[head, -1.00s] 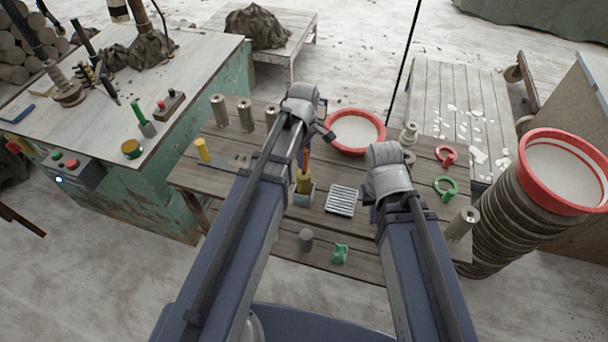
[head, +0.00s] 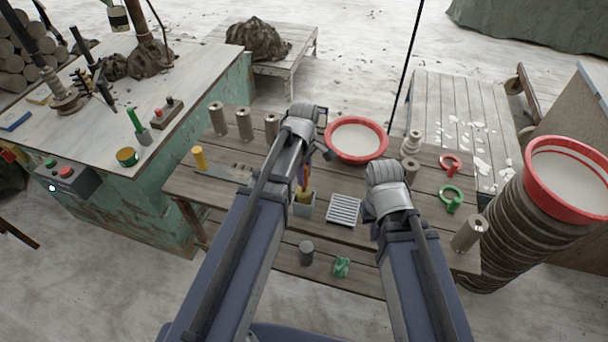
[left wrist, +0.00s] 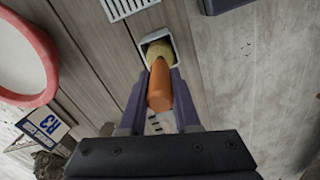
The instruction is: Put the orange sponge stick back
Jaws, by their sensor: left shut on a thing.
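The orange sponge stick has an orange handle (left wrist: 160,88) and a yellow sponge end (left wrist: 159,52). My left gripper (left wrist: 159,97) is shut on the handle, with one finger on each side. The yellow end sits down inside the opening of a small pale grey square holder (left wrist: 146,44); how deep it goes is hidden. In the head view the holder (head: 304,209) stands on the plank table, with the yellow end (head: 304,196) showing at its top below my left gripper (head: 307,172). My right gripper (head: 372,230) is mostly hidden behind its own wrist.
A white slatted grate (head: 344,210) lies right of the holder. A red-rimmed bowl (head: 356,120) stands behind. A grey cylinder (head: 306,252) and a green piece (head: 341,267) are at the front edge. Green (head: 451,206) and red rings lie right.

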